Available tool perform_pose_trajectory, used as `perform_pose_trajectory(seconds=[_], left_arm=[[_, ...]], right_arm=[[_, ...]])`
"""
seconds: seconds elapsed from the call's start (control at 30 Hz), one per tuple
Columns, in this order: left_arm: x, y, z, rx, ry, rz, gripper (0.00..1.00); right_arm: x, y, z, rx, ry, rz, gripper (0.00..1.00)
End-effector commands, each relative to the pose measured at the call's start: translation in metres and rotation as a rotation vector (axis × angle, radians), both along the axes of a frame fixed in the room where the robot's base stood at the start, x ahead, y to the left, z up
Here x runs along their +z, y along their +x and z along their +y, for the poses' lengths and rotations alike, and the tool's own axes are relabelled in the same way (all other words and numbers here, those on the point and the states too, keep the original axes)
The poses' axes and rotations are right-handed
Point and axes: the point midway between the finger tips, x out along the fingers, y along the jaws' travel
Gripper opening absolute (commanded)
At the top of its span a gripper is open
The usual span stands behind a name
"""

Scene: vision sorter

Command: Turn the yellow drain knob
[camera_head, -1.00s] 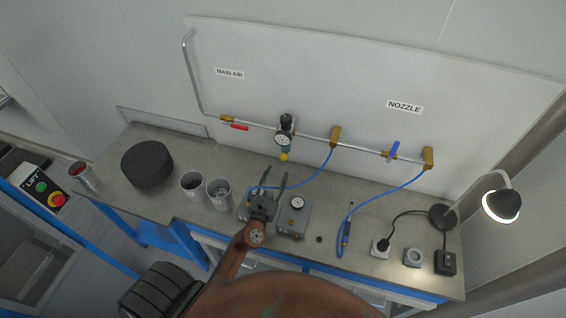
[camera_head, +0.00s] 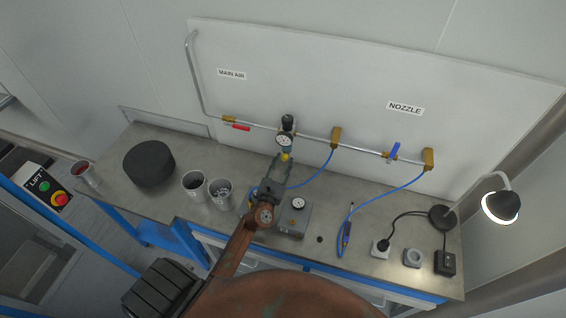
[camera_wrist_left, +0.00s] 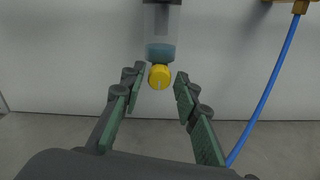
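The yellow drain knob (camera_head: 284,157) sits at the bottom of the filter bowl (camera_head: 285,145), below the pressure gauge on the air line. In the left wrist view the knob (camera_wrist_left: 160,77) hangs under the clear bowl (camera_wrist_left: 161,45), which has bluish liquid at its bottom. My left gripper (camera_head: 282,160) reaches up at the knob in the head view. In the left wrist view its two green-padded fingers (camera_wrist_left: 160,80) are open, one on each side of the knob with a gap on both sides. My right gripper is not in view.
A blue hose (camera_head: 318,180) drops from a brass fitting right of the filter, and also shows in the left wrist view (camera_wrist_left: 272,85). Cups (camera_head: 220,193), a black cylinder (camera_head: 148,163) and a gauge box (camera_head: 294,218) stand on the bench. The red valve handle (camera_head: 240,127) is left.

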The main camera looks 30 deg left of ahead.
Motion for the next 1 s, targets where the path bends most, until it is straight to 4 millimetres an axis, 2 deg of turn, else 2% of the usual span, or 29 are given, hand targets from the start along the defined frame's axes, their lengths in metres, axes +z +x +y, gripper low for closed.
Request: perform_pose_trajectory(seconds=[0.03,0.4,0.73,1.0], left_arm=[[0.0,-0.0001,-0.0001,0.0,0.0,0.0,0.24],[-0.0002,-0.0001,-0.0003,-0.001,0.0,0.0,0.0],[-0.0008,-0.0001,-0.0007,-0.001,-0.031,-0.007,0.0],[-0.0016,-0.0002,-0.0005,-0.002,-0.18,-0.042,0.0]], right_arm=[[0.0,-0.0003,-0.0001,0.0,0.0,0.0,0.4],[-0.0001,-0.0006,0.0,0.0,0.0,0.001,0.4],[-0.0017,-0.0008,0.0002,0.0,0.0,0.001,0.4],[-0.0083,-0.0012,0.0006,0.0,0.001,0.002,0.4]])
